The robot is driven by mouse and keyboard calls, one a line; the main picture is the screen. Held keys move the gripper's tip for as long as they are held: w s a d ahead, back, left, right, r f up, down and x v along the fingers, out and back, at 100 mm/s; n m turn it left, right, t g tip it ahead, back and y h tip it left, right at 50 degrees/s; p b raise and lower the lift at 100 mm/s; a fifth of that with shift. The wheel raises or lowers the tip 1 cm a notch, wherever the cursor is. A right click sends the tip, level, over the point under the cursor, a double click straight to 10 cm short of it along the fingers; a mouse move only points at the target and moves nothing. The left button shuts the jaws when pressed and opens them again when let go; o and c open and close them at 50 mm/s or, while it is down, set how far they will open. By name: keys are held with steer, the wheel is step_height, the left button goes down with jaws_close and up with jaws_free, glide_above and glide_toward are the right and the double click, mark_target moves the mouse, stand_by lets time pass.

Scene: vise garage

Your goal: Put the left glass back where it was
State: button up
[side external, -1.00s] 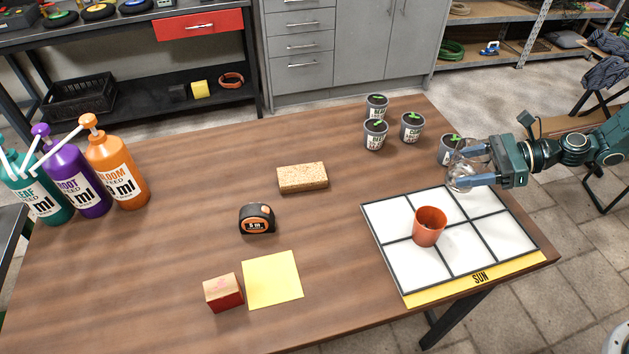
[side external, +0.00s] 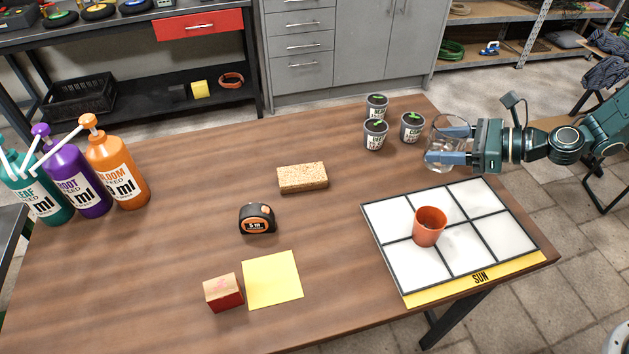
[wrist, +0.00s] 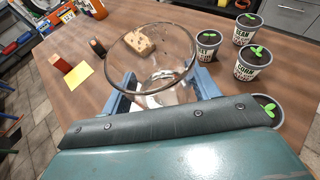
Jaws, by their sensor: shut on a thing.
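A clear glass (side external: 447,128) is held between the two blue fingers of my gripper (side external: 446,146), near the table's right back edge. In the wrist view the glass (wrist: 152,78) shows its wide round rim, and my gripper (wrist: 165,92) has a finger on each side of it. The glass looks empty. No second glass is in view. A white tray of square cells marked SUN (side external: 394,214) lies in front of my gripper, with an orange pot (side external: 430,228) on it. How high the glass is above the table is unclear.
Several grey seedling cups (side external: 375,136) stand just left of the glass; one cup (wrist: 268,106) is partly hidden by my gripper in the wrist view. A sponge (side external: 302,178), tape measure (side external: 257,218), yellow note (side external: 272,279) and red-sided block (side external: 223,292) lie farther left.

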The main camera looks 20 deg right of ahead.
steer(key=s+a+r+n+g+y, duration=0.1)
steer(key=s+a+r+n+g, duration=0.1)
steer(key=a, duration=0.7)
steer(key=s+a+r+n+g+y, duration=0.1)
steer(key=s+a+r+n+g, duration=0.2)
steer(key=a, duration=0.6)
steer(key=s+a+r+n+g+y, duration=0.1)
steer(key=s+a+r+n+g, duration=0.2)
steer(key=a, duration=0.6)
steer(key=shift+a+r+g, duration=0.4)
steer(key=shift+r+g, duration=0.2)
steer(key=shift+r, duration=0.05)
steer(key=shift+f, duration=0.1)
step_height(320, 180, down, 16)
steer(key=shift+w+f, duration=0.1)
steer(key=shift+f, duration=1.85)
steer(key=shift+f, duration=0.15)
